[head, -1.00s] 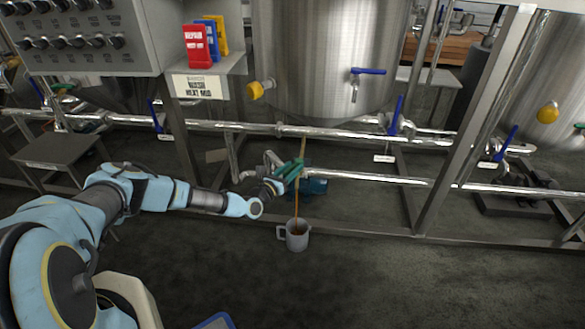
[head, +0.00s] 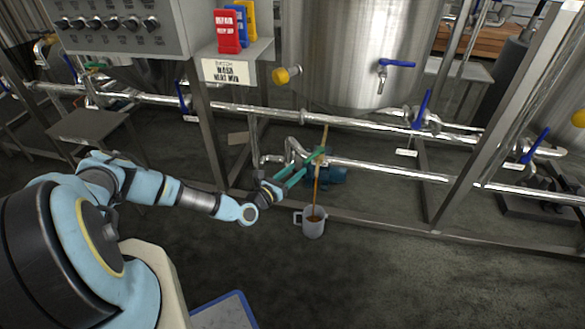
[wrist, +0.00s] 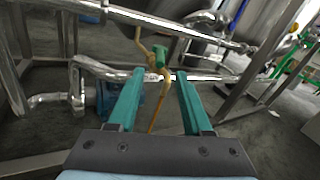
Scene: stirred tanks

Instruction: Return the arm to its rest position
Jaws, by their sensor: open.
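My gripper (head: 313,160) is open, its two teal fingers apart and nothing seen gripped between them. It reaches low under the large steel tank, near a thin orange-brown line (head: 317,190) that runs down into a grey mug (head: 313,222). The mug stands upright on the floor with brown content showing. In the wrist view my gripper (wrist: 155,85) is spread, and the orange line (wrist: 152,120) shows in the gap beyond the fingers, with a small green piece (wrist: 160,52) on it. I cannot tell whether a finger touches the line. My arm is stretched forward.
The dark floor in front is open.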

